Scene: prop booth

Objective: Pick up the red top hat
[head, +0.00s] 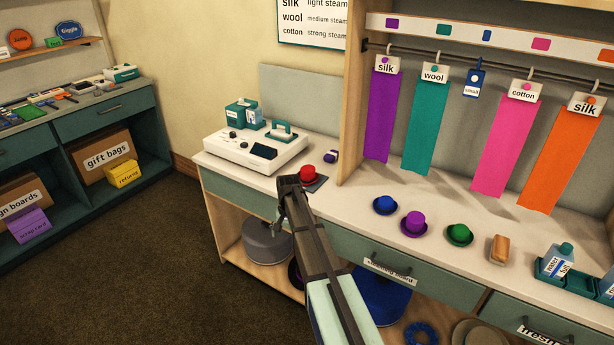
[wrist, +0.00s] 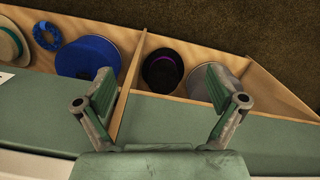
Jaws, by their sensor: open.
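In the head view, a small red hat (head: 308,173) sits on a dark flat piece on the counter, near the white machine's front right corner. Its exact shape is hard to tell at this size. My gripper (head: 283,206) is in front of the hat, near the counter's front edge, and hides part of the area around it. In the wrist view, my gripper (wrist: 162,88) has its fingers wide apart with nothing between them. The red hat is not in the wrist view.
A blue hat (head: 384,205), purple hat (head: 414,223) and green hat (head: 459,234) stand on the counter to the right. The white machine (head: 255,144) is behind left. In the wrist view, a black hat (wrist: 162,68) and blue hat (wrist: 88,56) sit on the lower shelf.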

